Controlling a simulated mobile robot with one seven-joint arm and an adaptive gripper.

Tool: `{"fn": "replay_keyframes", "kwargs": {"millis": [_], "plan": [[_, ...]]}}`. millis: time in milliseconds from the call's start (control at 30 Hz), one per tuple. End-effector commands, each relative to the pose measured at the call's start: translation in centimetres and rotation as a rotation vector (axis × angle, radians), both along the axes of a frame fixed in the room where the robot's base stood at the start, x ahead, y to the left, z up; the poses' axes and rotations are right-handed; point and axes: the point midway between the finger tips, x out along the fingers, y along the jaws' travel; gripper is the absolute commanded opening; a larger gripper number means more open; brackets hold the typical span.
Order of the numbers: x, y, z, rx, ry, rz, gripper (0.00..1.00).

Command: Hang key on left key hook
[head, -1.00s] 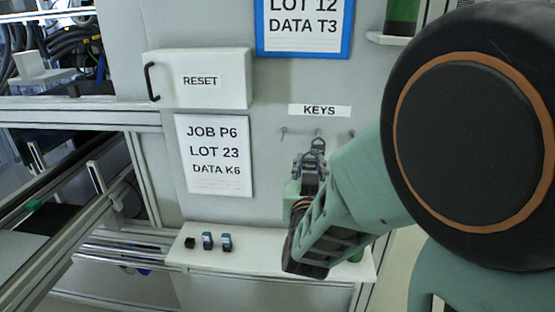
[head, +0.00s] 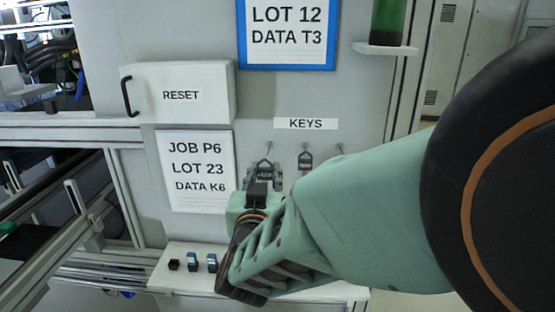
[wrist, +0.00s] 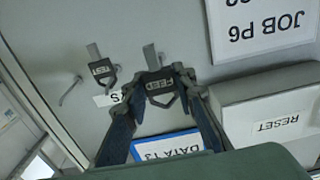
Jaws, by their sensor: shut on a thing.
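Three hooks stick out below the KEYS label. The left hook (head: 269,147) also shows in the wrist view (wrist: 149,52), where the scene is upside down. My gripper (head: 263,182) is in front of and just below the left hook. It is shut on a key (wrist: 160,86) with a dark tag and a loop at its top. The loop is close to the left hook; I cannot tell whether it is around it. A second dark-tagged key (head: 305,161) hangs at the middle hook (head: 305,147). The right hook (head: 340,148) is empty.
The RESET box (head: 180,94) and the JOB P6 sign (head: 196,170) are left of the hooks. A blue-framed sign (head: 287,66) is above. A shelf (head: 180,258) with several small items is below. A green cylinder (head: 389,22) stands on a ledge at upper right.

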Motion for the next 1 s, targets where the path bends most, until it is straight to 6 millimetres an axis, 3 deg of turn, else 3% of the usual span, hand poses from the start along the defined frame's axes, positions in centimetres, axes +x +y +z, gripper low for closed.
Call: {"fn": "replay_keyframes", "kwargs": {"millis": [1000], "plan": [[6.2,-0.3,-0.3,-0.001,0.000,-0.001,0.06]]}}
